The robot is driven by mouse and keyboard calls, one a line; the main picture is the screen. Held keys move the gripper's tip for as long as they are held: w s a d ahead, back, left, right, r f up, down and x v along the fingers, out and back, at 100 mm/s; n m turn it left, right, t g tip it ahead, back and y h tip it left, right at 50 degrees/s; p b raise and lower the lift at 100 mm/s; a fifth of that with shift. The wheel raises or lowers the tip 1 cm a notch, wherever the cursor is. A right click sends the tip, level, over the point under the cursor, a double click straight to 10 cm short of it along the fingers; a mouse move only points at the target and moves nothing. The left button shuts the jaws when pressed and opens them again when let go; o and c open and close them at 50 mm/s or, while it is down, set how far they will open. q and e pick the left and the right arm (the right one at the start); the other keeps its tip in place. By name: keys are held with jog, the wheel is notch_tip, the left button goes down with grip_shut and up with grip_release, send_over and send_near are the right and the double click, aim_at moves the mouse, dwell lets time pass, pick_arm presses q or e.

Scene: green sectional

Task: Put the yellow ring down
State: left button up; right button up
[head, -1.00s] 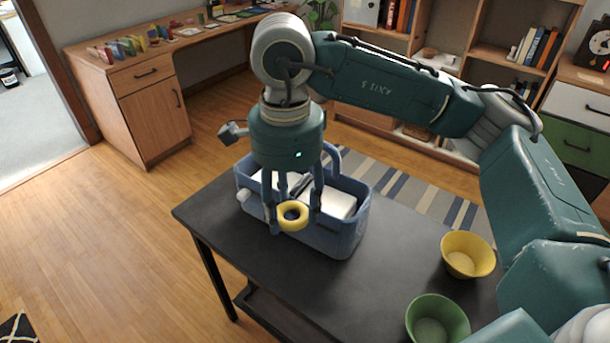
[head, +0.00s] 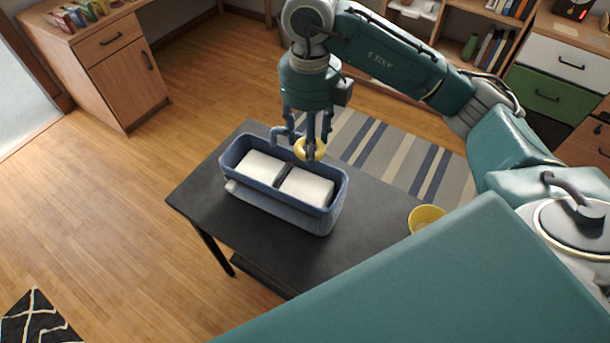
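The yellow ring (head: 301,150) is held between the fingers of my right gripper (head: 312,152), whose arm comes in from the right. The fingers point down and partly cover the ring. The ring shows at the far side of a blue caddy (head: 295,219), near its back rim. I cannot tell exactly how high the ring is or whether it touches the rim. The caddy stands on a dark table (head: 210,202) and has two white blocks in it. My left gripper is not in view.
A yellow bowl (head: 425,217) stands on the table at the right, partly hidden by a large teal part of my own body. Bare table lies to the left and front of the caddy. A striped rug (head: 395,168) lies beyond the table.

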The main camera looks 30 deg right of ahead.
jog(key=p, duration=0.2)
send_near(308, 187)
notch_tip(308, 187, down, 5)
jog(key=shift+w+f, duration=0.1)
jog(key=shift+f, duration=0.05)
jog(key=shift+d+f+b, duration=0.1)
jog(key=shift+f+b, duration=0.45)
jog(key=shift+f, duration=0.05)
jog(key=o, duration=1.2)
